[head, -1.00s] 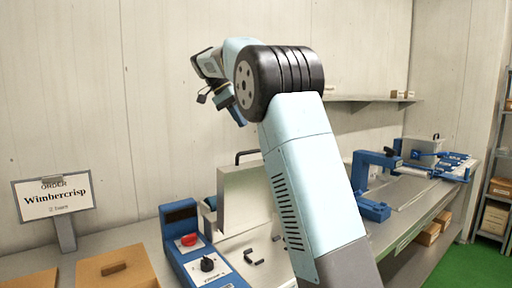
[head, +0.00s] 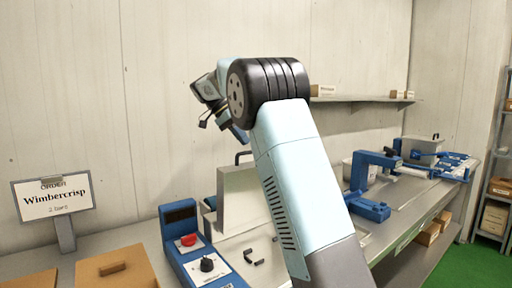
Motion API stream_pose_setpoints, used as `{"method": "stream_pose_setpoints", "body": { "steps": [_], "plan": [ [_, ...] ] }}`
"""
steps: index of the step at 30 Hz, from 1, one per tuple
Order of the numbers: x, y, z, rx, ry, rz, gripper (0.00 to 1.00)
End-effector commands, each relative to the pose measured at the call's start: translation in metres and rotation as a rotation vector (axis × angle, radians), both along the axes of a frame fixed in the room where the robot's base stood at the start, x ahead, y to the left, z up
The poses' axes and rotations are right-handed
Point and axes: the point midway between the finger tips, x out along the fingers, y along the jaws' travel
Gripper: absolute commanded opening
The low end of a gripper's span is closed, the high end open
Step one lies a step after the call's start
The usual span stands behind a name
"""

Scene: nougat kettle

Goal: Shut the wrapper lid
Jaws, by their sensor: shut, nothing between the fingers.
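The wrapper lid (head: 240,196) is a pale metal panel standing upright, open, in the middle of the head view. A black bar handle shows at its top edge, partly hidden by my arm. The wrapper's blue control housing (head: 179,222), with a red button and a black knob, stands to its left. My gripper (head: 208,121) is in the air, above and left of the lid's top edge in the picture. It is small and partly hidden by my wrist, and appears shut and empty. My forearm covers the lid's right side.
An order sign (head: 53,196) reading "Wimbercrisp" and a tan board (head: 112,272) are at the left. Small black brackets (head: 254,257) lie on the bench before the lid. A blue clamp-like machine (head: 368,184) stands right of my arm. A wall shelf (head: 362,99) is behind.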

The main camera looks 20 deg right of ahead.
Motion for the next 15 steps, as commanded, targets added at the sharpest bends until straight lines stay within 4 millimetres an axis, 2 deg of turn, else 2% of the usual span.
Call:
{"method": "stream_pose_setpoints", "body": {
  "steps": [5, 9, 15],
  "plan": [
    [-0.007, -0.017, -0.024, 0.001, 0.002, 0.0, 0.0],
    [-0.023, -0.026, -0.023, 0.0, -0.001, 0.0, 0.0],
    [-0.036, -0.034, -0.025, 0.0, 0.001, 0.001, 0.0]
  ]
}}
